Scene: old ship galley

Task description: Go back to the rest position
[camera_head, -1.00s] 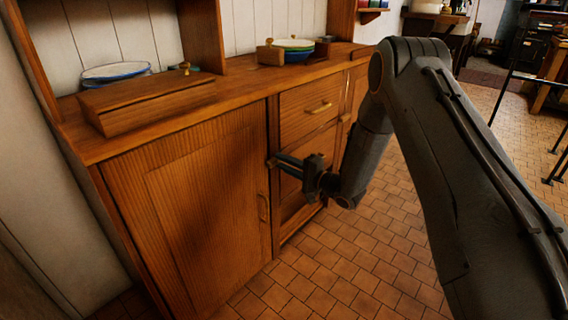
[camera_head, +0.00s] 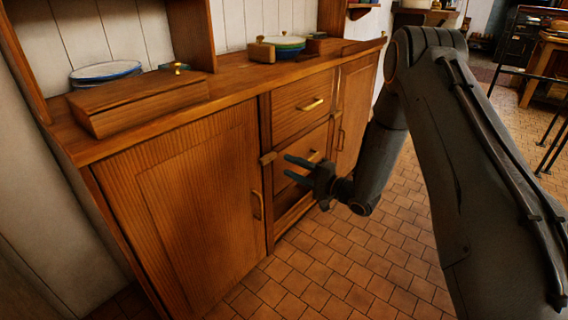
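My gripper (camera_head: 291,168) is in front of the wooden sideboard (camera_head: 192,193), level with its lower middle drawer (camera_head: 314,147). Its two fingers are apart with nothing visible between them, and they point left toward the cabinet front. The fingertips appear clear of the wood, though the exact gap is hard to tell. The arm comes in from the right side of the picture and hides part of the floor and the room behind.
On the sideboard top are a wooden box (camera_head: 138,102), blue-rimmed plates (camera_head: 106,71) and a stack of bowls (camera_head: 286,45). Open tiled floor (camera_head: 325,275) lies in front. A metal-legged stool or table (camera_head: 545,120) stands at the right.

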